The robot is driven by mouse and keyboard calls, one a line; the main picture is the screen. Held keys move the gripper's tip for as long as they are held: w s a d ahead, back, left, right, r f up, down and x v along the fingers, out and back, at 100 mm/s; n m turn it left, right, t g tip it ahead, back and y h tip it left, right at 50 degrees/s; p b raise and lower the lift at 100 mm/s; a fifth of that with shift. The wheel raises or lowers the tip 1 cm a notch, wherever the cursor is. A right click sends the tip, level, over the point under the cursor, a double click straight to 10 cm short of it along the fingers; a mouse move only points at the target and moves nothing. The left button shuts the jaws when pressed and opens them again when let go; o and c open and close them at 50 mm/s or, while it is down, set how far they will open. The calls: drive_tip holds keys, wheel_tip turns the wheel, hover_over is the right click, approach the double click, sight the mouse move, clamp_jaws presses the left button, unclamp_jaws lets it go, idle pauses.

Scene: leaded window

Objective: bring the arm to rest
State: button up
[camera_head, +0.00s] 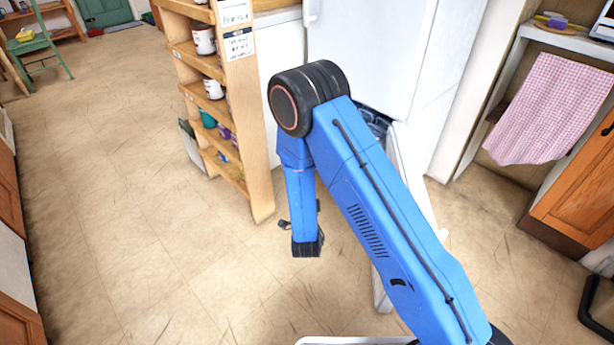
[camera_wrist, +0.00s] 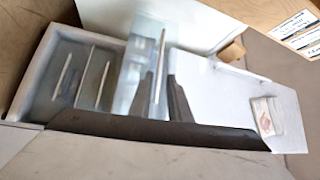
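My blue arm (camera_head: 385,215) reaches up from the bottom right of the head view, bends at a black joint, and its far link hangs down over the floor. My gripper is mostly hidden behind that link in the head view; only small dark parts show beside it. In the wrist view dark finger-like shapes of my gripper (camera_wrist: 175,97) stand near the middle, blurred. I cannot tell how far apart they are. Nothing is clearly seen held.
A white fridge (camera_head: 365,45) stands behind my arm, its lower door (camera_head: 408,165) swung open beside the arm. Compartments (camera_wrist: 75,85) show in the wrist view. A wooden shelf (camera_head: 243,120) with jars stands left. A pink checked cloth (camera_head: 550,110) hangs right. Floor at left is clear.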

drive_tip(key=shift+w+r, duration=0.1)
drive_tip(key=w+d+r+n+g, duration=0.1)
drive_tip(key=w+d+r+g, duration=0.15)
drive_tip(key=r, duration=0.25)
drive_tip(key=w+d+r+n+g, duration=0.1)
drive_tip(key=w+d+r+g, duration=0.15)
drive_tip(key=r, duration=0.25)
drive_tip(key=s+d+r+n+g+y, duration=0.25)
drive_tip(key=s+d+r+n, duration=0.25)
drive_tip(key=s+d+r, duration=0.4)
drive_tip(key=s+d+r+n+g+h, duration=0.1)
drive_tip(key=s+d, duration=0.4)
drive_tip(key=s, duration=0.7)
drive_tip(key=s+d+r+n+g+h, duration=0.1)
drive_tip(key=s+d+r+n+g, duration=0.3)
drive_tip(key=s, duration=0.7)
drive_tip(key=s+d+r+n+g+h, duration=0.1)
drive_tip(key=s+d+r+n+g, duration=0.1)
drive_tip(key=s+d, duration=0.5)
drive_tip(key=s+r+n, duration=0.1)
drive_tip(key=s+n, duration=0.1)
drive_tip(key=s, duration=0.3)
drive_tip(key=shift+s+d+r, duration=0.3)
drive_tip(key=shift+d+r, duration=0.05)
drive_tip(key=shift+g, duration=0.25)
